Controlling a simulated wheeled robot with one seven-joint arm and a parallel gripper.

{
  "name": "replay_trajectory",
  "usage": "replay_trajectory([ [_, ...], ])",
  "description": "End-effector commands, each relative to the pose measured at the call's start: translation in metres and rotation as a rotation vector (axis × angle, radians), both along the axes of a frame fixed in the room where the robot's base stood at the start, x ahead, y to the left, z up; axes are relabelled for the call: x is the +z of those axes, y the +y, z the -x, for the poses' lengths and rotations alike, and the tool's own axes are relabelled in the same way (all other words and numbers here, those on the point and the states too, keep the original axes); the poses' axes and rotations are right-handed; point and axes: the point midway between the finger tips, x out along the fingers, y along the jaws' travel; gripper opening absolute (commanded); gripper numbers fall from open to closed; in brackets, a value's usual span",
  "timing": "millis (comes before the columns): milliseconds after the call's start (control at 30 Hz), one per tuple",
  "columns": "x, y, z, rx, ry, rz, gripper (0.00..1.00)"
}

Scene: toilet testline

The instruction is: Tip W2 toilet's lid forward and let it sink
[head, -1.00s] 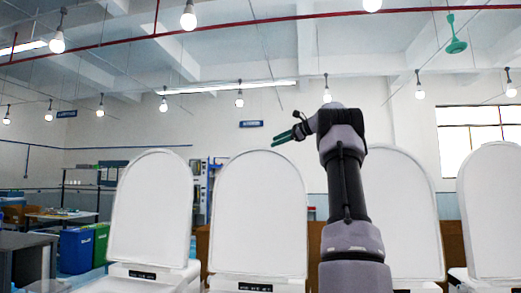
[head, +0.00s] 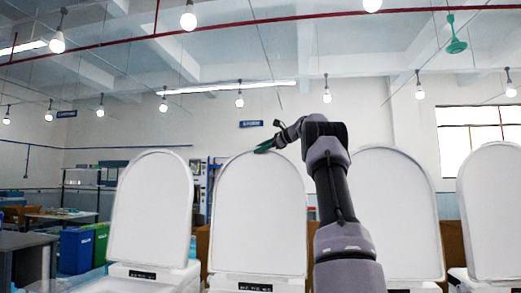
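Several white toilets stand in a row with their lids upright. The second lid from the left (head: 258,215) is the one by my gripper; I take it as W2's, though no W2 label is legible. Its base (head: 225,283) carries a small dark panel (head: 255,287). My gripper (head: 264,147) has green fingers and is at the top edge of this lid, slightly right of its middle. I cannot tell whether the fingers touch the lid or reach behind it, nor whether they are open or shut.
Another upright lid (head: 150,210) stands to the left. Two more, a nearer one (head: 400,215) and one at the far right (head: 490,210), stand to the right. Blue (head: 75,250) and green bins (head: 101,243) are at the back left.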

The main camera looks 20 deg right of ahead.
Motion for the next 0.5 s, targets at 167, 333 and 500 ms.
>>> replay_trajectory([
  [167, -0.0001, -0.0010, -0.0002, -0.002, -0.001, 0.002, 0.00],
  [333, -0.0010, -0.0017, -0.0004, -0.004, 0.001, 0.002, 0.00],
  [500, -0.0018, -0.0023, -0.0007, -0.005, 0.001, 0.002, 0.00],
])
